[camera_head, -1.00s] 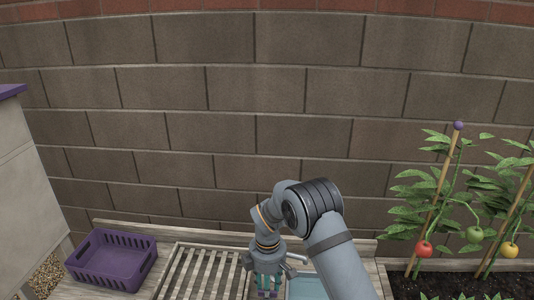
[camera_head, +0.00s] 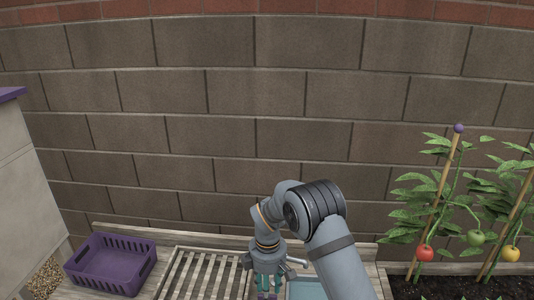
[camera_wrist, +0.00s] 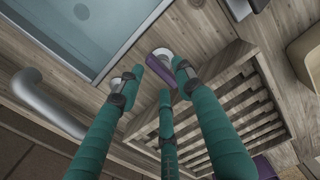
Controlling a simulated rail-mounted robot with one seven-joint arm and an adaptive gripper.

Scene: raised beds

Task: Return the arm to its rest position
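My gripper (camera_head: 268,285) hangs fingers-down at the bottom centre of the head view, over the bench between the slatted rack and the pale blue tray. In the wrist view its green fingers (camera_wrist: 163,80) are spread apart, with gaps between the tips. A small purple and white thing (camera_wrist: 162,53) shows beyond and between the fingertips. I cannot tell how far below them it lies. My arm comes in from the bottom right, bent at the elbow in front of the wall.
A purple basket (camera_head: 111,284) stands left of the slatted rack (camera_head: 172,277). The blue tray (camera_head: 304,289) is right of my gripper. Tomato plants (camera_head: 425,253) on stakes grow in soil at the right. A block wall (camera_head: 230,90) closes the back; the space before it is open.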

